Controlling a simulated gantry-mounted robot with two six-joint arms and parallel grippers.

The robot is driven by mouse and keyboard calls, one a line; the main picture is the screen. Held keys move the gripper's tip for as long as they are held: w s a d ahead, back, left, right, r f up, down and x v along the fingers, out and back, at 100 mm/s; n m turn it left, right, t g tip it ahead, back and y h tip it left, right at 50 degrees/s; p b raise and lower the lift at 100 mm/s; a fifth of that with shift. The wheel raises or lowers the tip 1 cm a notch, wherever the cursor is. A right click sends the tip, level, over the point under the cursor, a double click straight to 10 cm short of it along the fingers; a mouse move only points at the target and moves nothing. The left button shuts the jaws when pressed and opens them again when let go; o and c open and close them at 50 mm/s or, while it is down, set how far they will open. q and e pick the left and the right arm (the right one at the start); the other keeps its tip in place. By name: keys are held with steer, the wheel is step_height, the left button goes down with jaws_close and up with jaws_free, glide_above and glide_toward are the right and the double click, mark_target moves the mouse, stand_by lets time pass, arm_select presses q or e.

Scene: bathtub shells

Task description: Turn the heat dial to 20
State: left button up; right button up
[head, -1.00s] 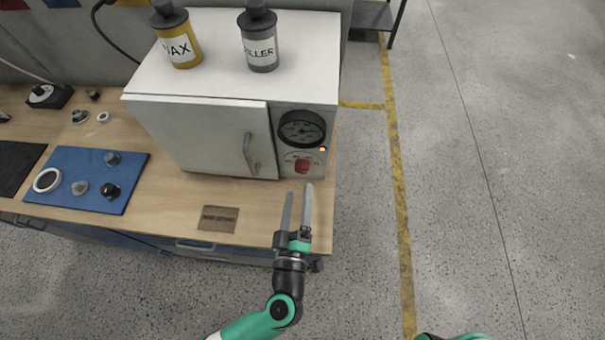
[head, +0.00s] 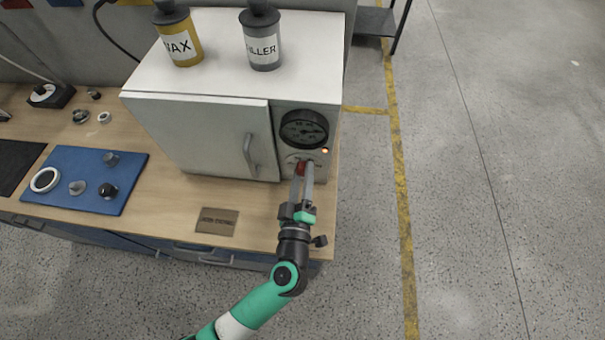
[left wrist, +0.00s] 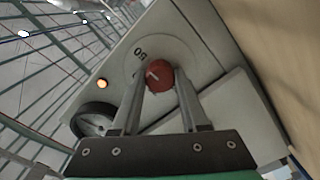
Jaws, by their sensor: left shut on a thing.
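The red heat dial (head: 301,168) sits low on the control panel of the white oven-like box. My left gripper (head: 303,172) reaches up to it from the front and is shut on it, one finger on each side. In the left wrist view the red dial (left wrist: 159,75) lies between the fingertips (left wrist: 160,82), with a pale pointer mark on its face. A scale disc (left wrist: 150,52) surrounds it, and "50" can be read there. The other numbers on the scale cannot be made out. My right gripper does not show.
A round gauge (head: 303,129) and a lit orange lamp (head: 325,151) are above the dial. The box door handle (head: 250,152) is just left. A blue mat (head: 88,176) with small parts lies further left. Two bottles stand on the box.

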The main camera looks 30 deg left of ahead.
arm_select(q)
jaws_close()
